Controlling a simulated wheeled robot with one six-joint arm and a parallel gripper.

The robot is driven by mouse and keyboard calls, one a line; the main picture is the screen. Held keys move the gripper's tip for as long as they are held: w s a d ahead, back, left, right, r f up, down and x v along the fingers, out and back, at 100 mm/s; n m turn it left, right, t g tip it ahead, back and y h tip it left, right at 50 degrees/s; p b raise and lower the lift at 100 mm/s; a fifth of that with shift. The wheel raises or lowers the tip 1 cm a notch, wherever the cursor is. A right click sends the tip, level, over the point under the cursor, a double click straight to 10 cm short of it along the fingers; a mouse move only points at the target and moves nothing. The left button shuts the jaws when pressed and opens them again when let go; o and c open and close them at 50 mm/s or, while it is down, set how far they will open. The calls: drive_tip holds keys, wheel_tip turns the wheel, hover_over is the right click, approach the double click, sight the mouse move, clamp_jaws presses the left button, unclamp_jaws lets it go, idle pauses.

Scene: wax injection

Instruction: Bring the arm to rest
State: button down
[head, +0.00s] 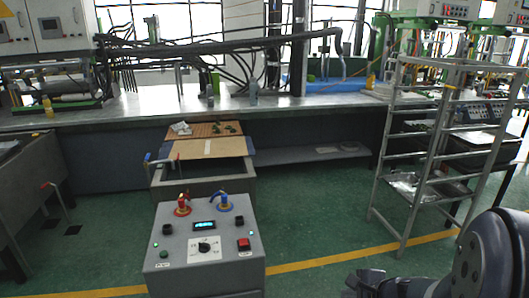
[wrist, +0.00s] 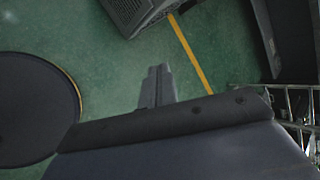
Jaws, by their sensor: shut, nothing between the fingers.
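My gripper (head: 366,281) is at the bottom right of the head view, at the end of my dark arm, over the green floor. In the wrist view its fingers (wrist: 158,72) are together, with nothing between them, and point over bare floor. My gripper touches nothing that I can see. Part of my arm is cut off by the right and bottom edges of the head view.
A grey control box (head: 205,262) with red and blue valves stands front centre. A metal rack (head: 400,150) stands at the right. A long workbench (head: 150,112) runs along the back. Green floor (head: 325,220) with a yellow line is free between box and rack.

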drive_tip(key=s+a+r+n+g+p, duration=0.2)
drive_tip(key=s+a+r+n, duration=0.2)
drive_tip(key=s+n, duration=0.2)
drive_tip(key=s+a+r+n+g+p, duration=0.2)
drive_tip(key=s+a+r+n+p, duration=0.1)
drive_tip(key=s+a+r+n, duration=0.2)
drive_tip(key=shift+s+n+h+p, duration=0.3)
drive_tip(key=shift+s+n, duration=0.4)
drive_tip(key=shift+s, duration=0.1)
